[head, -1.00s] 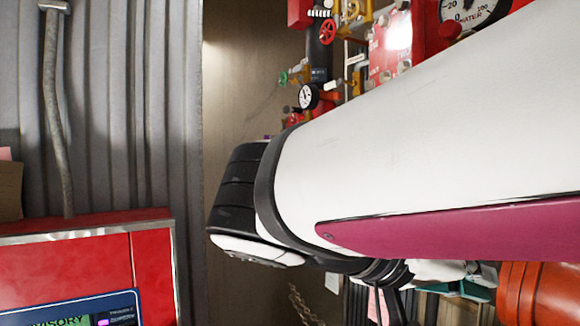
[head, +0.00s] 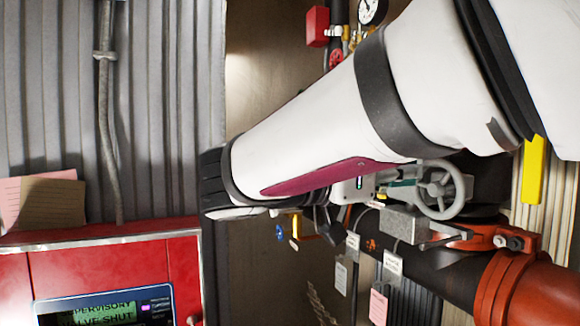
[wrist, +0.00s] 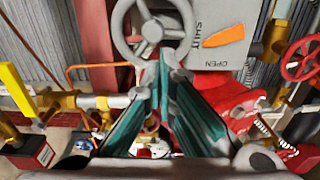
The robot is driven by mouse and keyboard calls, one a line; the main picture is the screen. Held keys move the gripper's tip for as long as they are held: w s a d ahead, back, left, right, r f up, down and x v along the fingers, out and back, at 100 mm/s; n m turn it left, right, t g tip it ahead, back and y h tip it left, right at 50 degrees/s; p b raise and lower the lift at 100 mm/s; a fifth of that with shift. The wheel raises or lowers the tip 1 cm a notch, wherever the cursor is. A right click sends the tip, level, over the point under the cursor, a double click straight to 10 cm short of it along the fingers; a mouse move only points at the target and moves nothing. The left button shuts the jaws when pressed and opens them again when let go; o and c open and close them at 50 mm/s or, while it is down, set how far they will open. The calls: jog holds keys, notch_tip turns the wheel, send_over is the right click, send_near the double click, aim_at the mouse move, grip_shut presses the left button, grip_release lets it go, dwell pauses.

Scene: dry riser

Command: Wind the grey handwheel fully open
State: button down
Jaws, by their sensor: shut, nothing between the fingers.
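The grey handwheel (head: 436,189) is a spoked ring beside a grey box above the dark pipe in the head view. It also fills the top middle of the wrist view (wrist: 118,22), its top cut off. My gripper (wrist: 157,58) has teal-padded fingers and is shut and empty. Its tips overlap the wheel's lower rim in the wrist view; I cannot tell whether they touch it. In the head view my gripper (head: 404,188) is partly hidden, just left of the wheel. The indicator box (wrist: 205,12) reads SHUT and OPEN, with an orange pointer (wrist: 225,37) near SHUT.
A red handwheel (wrist: 302,58) is at right and a yellow lever (wrist: 15,86) at left in the wrist view. Brass fittings and pipes crowd around my gripper. A red cabinet (head: 100,262) at lower left has a screen (head: 100,312) reading "VALVE SHUT".

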aim_at(456, 195)
jog(key=w+f, duration=0.1)
jog(key=w+f+b, duration=0.1)
jog(key=f, duration=0.1)
jog(key=shift+w+a+f, duration=0.25)
jog(key=shift+w+a, duration=0.1)
jog(key=shift+w, duration=0.05)
jog(key=s+f+b, duration=0.1)
jog(key=s+d+f+b, duration=0.1)
jog(key=s+f, duration=0.1)
jog(key=shift+s+f, duration=0.1)
jog(key=shift+f, duration=0.1)
jog(key=s+r, duration=0.1)
jog(key=s+d+r+p, duration=0.1)
jog(key=s+r, duration=0.1)
jog(key=shift+d+r, duration=0.2)
jog(key=shift+d, duration=0.15)
jog(key=shift+s+d+r, duration=0.25)
jog(key=shift+r, duration=0.05)
jog(key=shift+x, duration=0.9)
